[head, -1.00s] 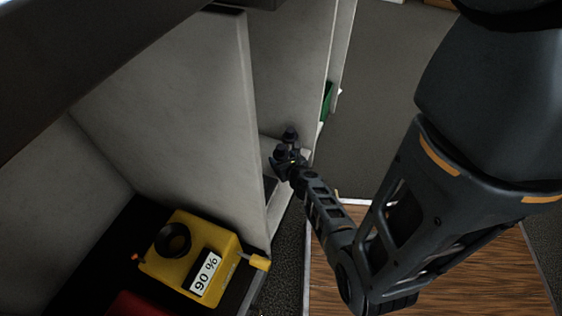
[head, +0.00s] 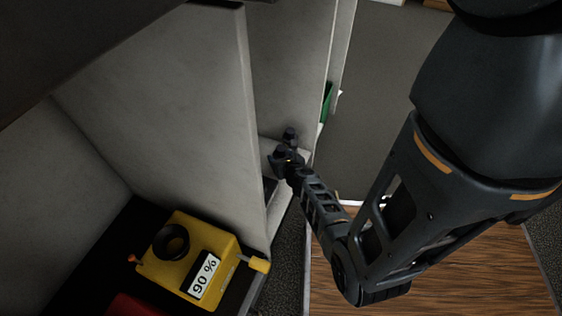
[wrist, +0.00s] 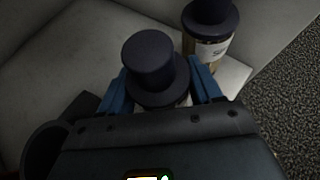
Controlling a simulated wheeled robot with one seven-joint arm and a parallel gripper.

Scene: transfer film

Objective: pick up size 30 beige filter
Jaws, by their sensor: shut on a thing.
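My gripper (wrist: 160,94) has its blue fingers shut on a filter (wrist: 150,60) with a black stepped cap. The cap hides most of that filter's body, so I cannot read its size or tell its colour. A second filter (wrist: 208,48) with a dark cap, a white label and a brownish-beige body stands close by at the upper right. Its label is only partly readable. In the head view my gripper (head: 282,161) is small, in a narrow bay between pale panels, with the second filter's dark cap (head: 290,134) just behind it.
Pale upright panels (head: 170,85) wall the bay on the left and behind. A yellow box (head: 190,255) marked "90 %" stands in the nearer bay with a red thing (head: 138,305). A wooden surface (head: 450,270) lies below my arm. Grey floor (head: 385,90) is open behind.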

